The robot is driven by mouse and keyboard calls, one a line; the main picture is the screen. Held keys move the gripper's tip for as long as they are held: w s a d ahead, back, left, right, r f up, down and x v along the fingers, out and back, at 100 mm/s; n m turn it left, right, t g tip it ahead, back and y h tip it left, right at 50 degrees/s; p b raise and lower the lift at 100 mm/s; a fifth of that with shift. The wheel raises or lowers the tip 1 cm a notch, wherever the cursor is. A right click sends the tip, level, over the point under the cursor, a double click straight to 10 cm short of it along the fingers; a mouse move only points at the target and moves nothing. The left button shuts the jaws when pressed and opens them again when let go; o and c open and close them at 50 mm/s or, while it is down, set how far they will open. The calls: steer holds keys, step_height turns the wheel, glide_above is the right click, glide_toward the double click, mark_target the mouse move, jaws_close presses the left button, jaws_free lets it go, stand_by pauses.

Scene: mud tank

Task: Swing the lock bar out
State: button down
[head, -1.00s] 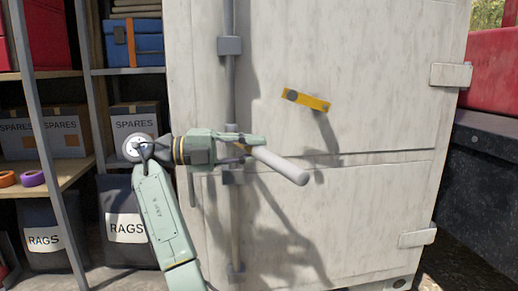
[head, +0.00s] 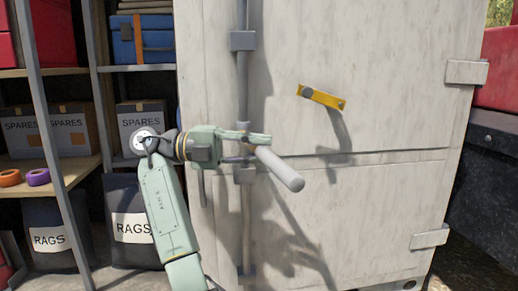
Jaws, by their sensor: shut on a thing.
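The lock bar (head: 281,169) is a pale grey round handle at the upright rod (head: 243,90) on the left of the white metal door (head: 400,110). It points out from the door toward the lower right, its free end apart from the door face. My gripper (head: 260,145) is shut on the lock bar near its rod end. The gripper reaches in from the left and hides the joint between bar and rod. A yellow catch (head: 325,98) on a grey pivot is fixed to the door, up and right of the bar, apart from it.
Shelves with cardboard boxes (head: 52,130), a blue case (head: 140,40) and dark rag bags (head: 130,222) stand on the left, close to my arm. Hinges (head: 466,72) sit on the door's right edge. A dark and red container (head: 490,170) is at the far right.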

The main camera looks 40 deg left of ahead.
steer(key=shift+s+a+f, duration=0.1)
steer(key=shift+s+f, duration=0.05)
steer(key=c, duration=1.7)
jaws_free()
steer(key=shift+o, duration=1.3)
steer(key=v, duration=0.7)
steer(key=shift+s+a, duration=0.15)
steer(key=shift+a, duration=0.1)
